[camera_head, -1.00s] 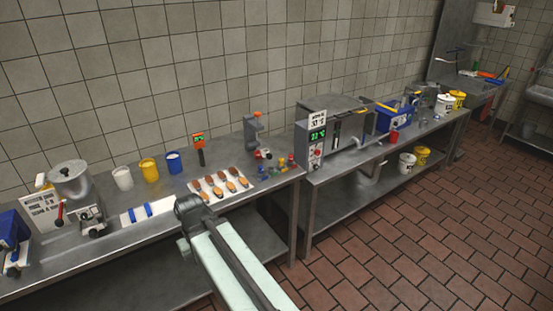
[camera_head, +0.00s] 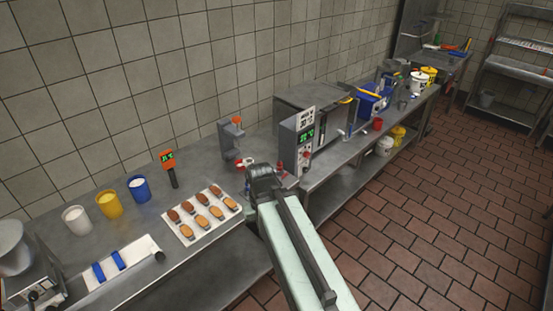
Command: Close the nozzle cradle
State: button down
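A grey upright stand (camera_head: 230,142) with an orange piece on top stands near the back of the steel counter. It looks like the nozzle cradle, but it is too small to tell whether it is open or shut. A small red and white item (camera_head: 245,163) sits at its foot. My arm reaches in from the bottom, and its dark end (camera_head: 263,178) is just right of and in front of the stand, apart from it in the picture. My gripper's fingers cannot be made out. The small coloured pieces on the counter there are mostly hidden behind my arm.
A white sheet with several brown pastries (camera_head: 201,213) lies left of my arm. White, yellow and blue cups (camera_head: 139,188) and an orange-topped thermometer (camera_head: 170,166) stand behind it. A grey machine with a green display (camera_head: 304,140) stands close on the right. The tiled floor is clear.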

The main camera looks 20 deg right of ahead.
aim_at(247, 161)
jog(key=u, duration=0.1)
jog(key=i, duration=1.05)
jog(key=u, duration=0.85)
